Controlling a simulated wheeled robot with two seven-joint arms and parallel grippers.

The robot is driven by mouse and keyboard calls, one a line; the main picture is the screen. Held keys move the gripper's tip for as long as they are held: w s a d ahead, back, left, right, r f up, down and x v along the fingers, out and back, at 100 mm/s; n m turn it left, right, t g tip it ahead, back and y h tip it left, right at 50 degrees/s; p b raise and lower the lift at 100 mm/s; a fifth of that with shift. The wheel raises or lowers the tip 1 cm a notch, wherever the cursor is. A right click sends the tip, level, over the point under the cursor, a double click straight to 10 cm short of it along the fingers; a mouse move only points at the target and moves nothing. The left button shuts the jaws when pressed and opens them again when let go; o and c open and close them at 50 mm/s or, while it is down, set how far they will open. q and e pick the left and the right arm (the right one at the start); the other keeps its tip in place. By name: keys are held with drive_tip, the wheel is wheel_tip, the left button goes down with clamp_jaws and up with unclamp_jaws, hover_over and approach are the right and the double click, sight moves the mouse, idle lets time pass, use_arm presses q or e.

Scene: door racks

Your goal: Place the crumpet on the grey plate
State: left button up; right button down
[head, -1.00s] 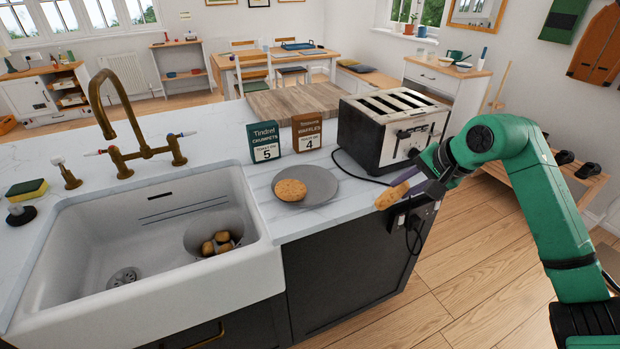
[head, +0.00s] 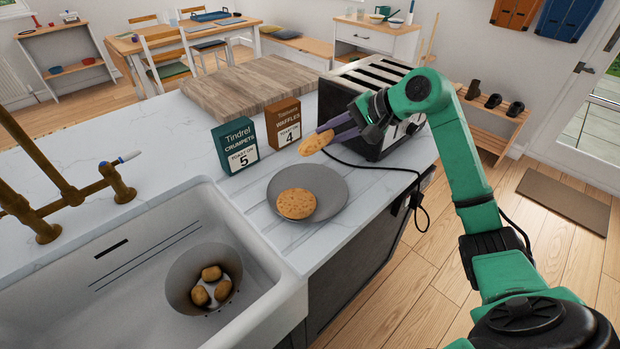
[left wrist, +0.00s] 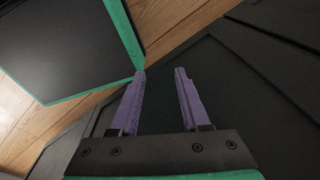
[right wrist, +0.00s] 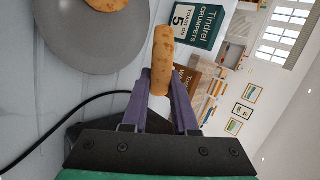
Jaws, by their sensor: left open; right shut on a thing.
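My right gripper (head: 330,132) is shut on a crumpet (head: 317,149) and holds it above the counter, just beyond the grey plate (head: 331,204). The held crumpet also shows between the purple fingers in the right wrist view (right wrist: 162,60). Another round crumpet (head: 296,203) lies flat on the left part of the grey plate. The plate's right side is bare. My left gripper (left wrist: 160,72) is open and empty in the left wrist view, above dark panels and wood floor; it is not in the head view.
A toaster (head: 346,105) stands behind my right gripper, its black cable (head: 375,168) trailing over the counter. The crumpets box (head: 235,147) and waffles box (head: 282,124) stand behind the plate. The sink (head: 120,300) at left holds a bowl (head: 180,283) with several brown pieces.

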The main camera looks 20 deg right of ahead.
wheel_tip(320, 180, down, 8)
drive_tip(key=b, duration=0.5)
drive_tip(key=shift+w+a+f, duration=0.1)
drive_tip(key=shift+w+f, duration=0.05)
drive_tip(key=shift+f, duration=0.1)
drive_tip(key=shift+f+b, duration=0.3)
drive_tip(key=shift+b, duration=0.1)
use_arm(q)
wheel_tip(320, 180, down, 6)
drive_tip(key=d, duration=0.1)
drive_tip(key=shift+f, duration=0.15)
use_arm(e)
drive_tip(key=shift+r, duration=0.1)
drive_tip(key=c, duration=0.9)
unclamp_jaws()
use_arm(q)
drive_tip(key=shift+s, duration=0.2)
use_arm(e)
drive_tip(key=shift+o, duration=0.3)
use_arm(q)
drive_tip(key=shift+s, duration=0.1)
